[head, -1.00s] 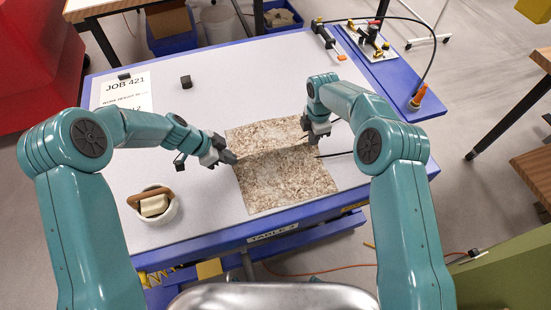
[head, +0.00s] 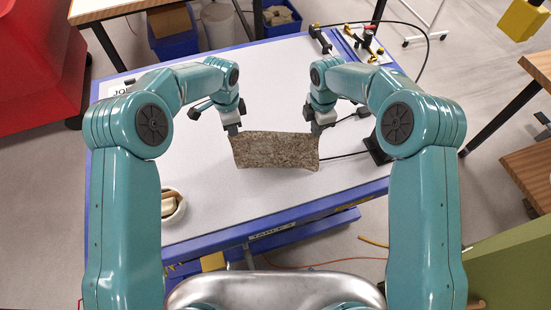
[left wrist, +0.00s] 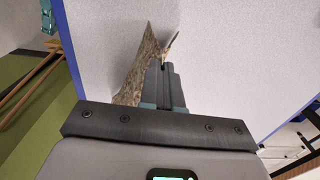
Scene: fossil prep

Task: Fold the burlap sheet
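The burlap sheet (head: 276,151), mottled brown, hangs between my two grippers in the head view, above the front half of the light table top (head: 280,90). My left gripper (head: 233,131) is at its upper left corner and my right gripper (head: 317,130) is at its upper right corner. Both appear shut on the cloth. In the left wrist view, the burlap (left wrist: 145,62) stands out as a narrow strip from the closed fingers (left wrist: 166,85). The sheet's far side is hidden.
A black block (head: 376,150) with a thin dark rod (head: 345,155) lies right of the sheet. Tools (head: 360,42) sit at the back right corner.

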